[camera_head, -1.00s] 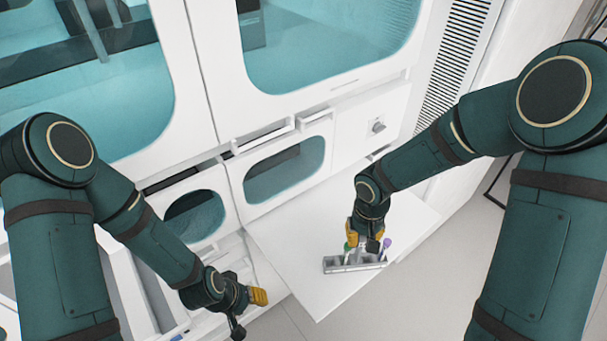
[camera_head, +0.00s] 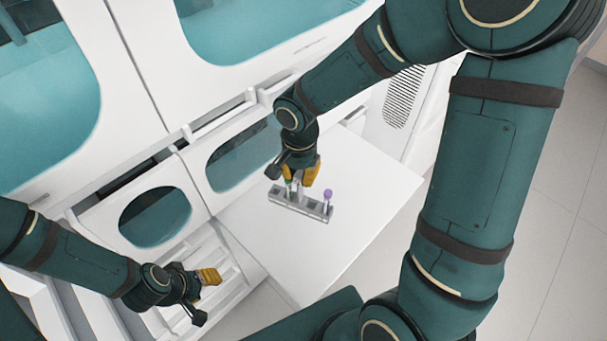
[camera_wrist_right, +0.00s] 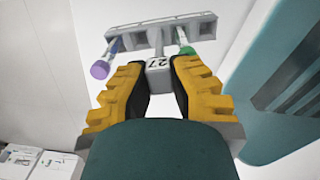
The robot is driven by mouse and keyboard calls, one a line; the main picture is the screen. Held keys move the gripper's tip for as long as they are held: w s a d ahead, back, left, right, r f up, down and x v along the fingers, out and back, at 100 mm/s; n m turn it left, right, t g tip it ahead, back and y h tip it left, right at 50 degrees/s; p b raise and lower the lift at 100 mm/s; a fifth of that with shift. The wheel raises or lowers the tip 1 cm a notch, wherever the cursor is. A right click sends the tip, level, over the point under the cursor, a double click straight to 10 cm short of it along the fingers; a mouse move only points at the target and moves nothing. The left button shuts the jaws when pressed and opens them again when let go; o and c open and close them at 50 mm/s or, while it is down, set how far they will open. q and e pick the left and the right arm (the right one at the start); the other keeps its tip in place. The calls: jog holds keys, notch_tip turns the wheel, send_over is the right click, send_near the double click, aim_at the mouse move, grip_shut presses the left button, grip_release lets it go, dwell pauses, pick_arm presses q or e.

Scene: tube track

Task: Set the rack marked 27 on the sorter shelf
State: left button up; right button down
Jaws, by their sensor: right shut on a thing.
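The grey rack (camera_head: 301,204) has a row of slots and holds tubes, one with a purple cap (camera_head: 328,194) and one with a green cap (camera_wrist_right: 187,51). Its upright tab reads 27 (camera_wrist_right: 158,66) in the right wrist view. My right gripper (camera_head: 300,180) is shut on this tab, between its yellow-padded fingers. The rack is over the flat white shelf (camera_head: 340,240) below the cabinet windows; I cannot tell whether it touches it. My left gripper (camera_head: 212,277) is at the lower left, away from the rack; its finger gap cannot be made out.
A white ridged tray (camera_head: 228,262) lies left of the flat shelf, near my left gripper. The white cabinet front with teal windows (camera_head: 243,155) rises behind the shelf. The flat shelf is bare around the rack. Grey floor shows on the right.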

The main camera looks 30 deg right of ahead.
aim_at(304, 203)
jog(key=m, duration=0.1)
jog(key=r+m, duration=0.1)
jog(key=s+m+b, duration=0.1)
jog(key=m, duration=0.1)
jog(key=shift+s+d+r, duration=0.1)
jog(key=shift+d+r, duration=0.05)
jog(key=shift+d, duration=0.1)
jog(key=shift+f+b, duration=0.75)
jog(key=shift+f, duration=0.55)
jog(key=shift+f+b, duration=0.65)
jog(key=shift+f, duration=0.5)
jog(key=shift+b, duration=0.4)
jog(key=shift+f+b, duration=0.6)
jog(key=shift+b, duration=0.2)
jog(key=shift+f+b, duration=0.25)
jog(key=shift+b, duration=0.1)
jog(key=c, duration=1)
grip_release()
